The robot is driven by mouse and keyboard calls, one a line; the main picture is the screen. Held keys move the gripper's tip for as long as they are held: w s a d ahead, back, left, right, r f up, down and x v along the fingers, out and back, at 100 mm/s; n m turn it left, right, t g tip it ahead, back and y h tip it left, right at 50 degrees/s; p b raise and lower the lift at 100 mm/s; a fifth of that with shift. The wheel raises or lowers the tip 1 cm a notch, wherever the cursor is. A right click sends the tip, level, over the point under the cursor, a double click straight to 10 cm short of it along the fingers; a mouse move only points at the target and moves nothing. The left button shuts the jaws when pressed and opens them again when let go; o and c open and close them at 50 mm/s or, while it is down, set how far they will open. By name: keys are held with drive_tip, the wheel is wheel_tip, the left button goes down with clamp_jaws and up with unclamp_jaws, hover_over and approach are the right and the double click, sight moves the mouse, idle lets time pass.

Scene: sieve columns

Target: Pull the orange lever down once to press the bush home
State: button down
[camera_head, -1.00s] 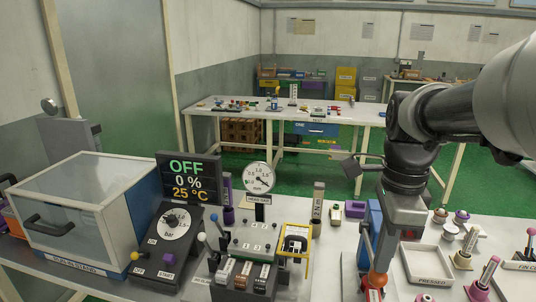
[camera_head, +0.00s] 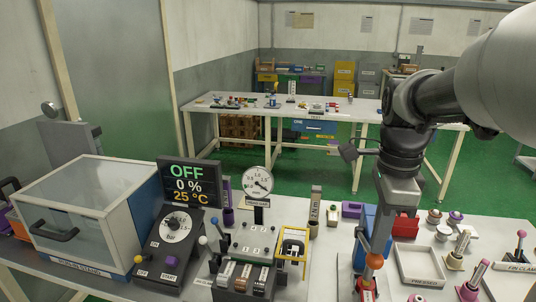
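The orange lever's ball end (camera_head: 374,260) shows at the lower right of the middle, in front of a blue press body (camera_head: 368,222). My gripper (camera_head: 380,240) points down at the ball from above, its grey fingers seen nearly edge-on. The fingertips look close to the ball; I cannot tell whether they touch it. The gap between the fingers is hidden. A red part (camera_head: 367,291) shows low on the press. The bush cannot be made out.
A white tray marked PRESSED (camera_head: 420,283) lies right of the press, with several small parts beyond it. A dial gauge (camera_head: 258,182) and a yellow frame (camera_head: 292,230) stand to the left. A clear-lidded box (camera_head: 90,190) fills the far left.

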drive_tip(key=shift+w+d+r+p, duration=1.5)
drive_tip(key=shift+w+r+p, duration=2.65)
drive_tip(key=shift+w+p, duration=1.3)
wheel_tip(320, 180, up, 9)
drive_tip(key=p, duration=0.4)
drive_tip(key=shift+s+p, duration=0.3)
drive_tip(key=shift+p, duration=0.1)
